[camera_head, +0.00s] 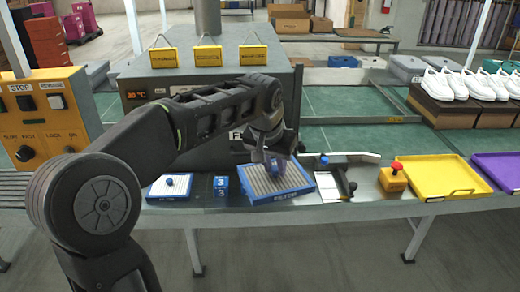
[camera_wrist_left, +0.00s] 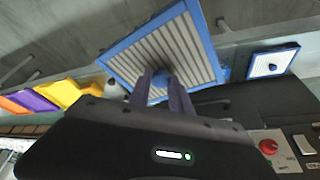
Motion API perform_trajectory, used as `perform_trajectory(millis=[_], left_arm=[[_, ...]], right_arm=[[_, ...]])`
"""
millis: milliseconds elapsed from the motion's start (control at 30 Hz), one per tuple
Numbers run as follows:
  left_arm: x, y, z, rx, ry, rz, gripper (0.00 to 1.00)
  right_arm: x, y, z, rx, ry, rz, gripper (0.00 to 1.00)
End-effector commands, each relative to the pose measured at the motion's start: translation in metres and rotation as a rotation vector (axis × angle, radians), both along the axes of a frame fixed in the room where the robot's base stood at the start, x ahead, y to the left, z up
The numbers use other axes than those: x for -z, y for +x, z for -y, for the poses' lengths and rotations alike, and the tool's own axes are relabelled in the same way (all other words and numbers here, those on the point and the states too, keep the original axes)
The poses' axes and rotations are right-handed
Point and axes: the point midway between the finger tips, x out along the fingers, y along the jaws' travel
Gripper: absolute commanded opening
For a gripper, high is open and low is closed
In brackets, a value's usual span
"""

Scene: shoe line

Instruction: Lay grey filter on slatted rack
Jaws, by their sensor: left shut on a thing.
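A grey pleated filter (camera_head: 265,184) with a blue frame is at the middle of the counter in the head view, turned at an angle to the counter's edge. It also shows large in the left wrist view (camera_wrist_left: 190,47). My left gripper (camera_head: 275,163) is shut on the blue knob at the filter's middle; its fingers (camera_wrist_left: 161,88) close around the knob in the wrist view. I cannot tell whether the filter touches the counter. A dark slatted surface (camera_head: 14,186) at the far left may be the slatted rack. My right gripper is out of view.
A smaller blue-framed panel with a knob (camera_head: 169,186) and a blue block marked 3 (camera_head: 221,187) lie left of the filter. A white sheet (camera_head: 327,187), a red-buttoned box (camera_head: 393,178) and a yellow tray (camera_head: 432,180) stand to the right. A grey machine (camera_head: 270,90) stands behind.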

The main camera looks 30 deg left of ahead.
Motion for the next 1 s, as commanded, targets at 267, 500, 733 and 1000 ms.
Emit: perform_trajectory(millis=[267, 500, 733, 1000], left_arm=[[0.066, 0.012, 0.064, 0.021, 0.002, 0.007, 0.0], [0.115, 0.003, 0.129, 0.122, -0.009, 0.015, 0.0], [0.123, -0.001, 0.142, 0.146, -0.014, 0.016, 0.0], [0.123, -0.001, 0.141, 0.144, -0.014, 0.016, 0.0]], right_arm=[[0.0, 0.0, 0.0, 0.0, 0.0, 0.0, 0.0], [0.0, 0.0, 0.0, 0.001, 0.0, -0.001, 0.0], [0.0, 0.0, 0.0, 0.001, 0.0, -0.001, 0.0], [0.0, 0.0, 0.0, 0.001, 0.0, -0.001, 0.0]])
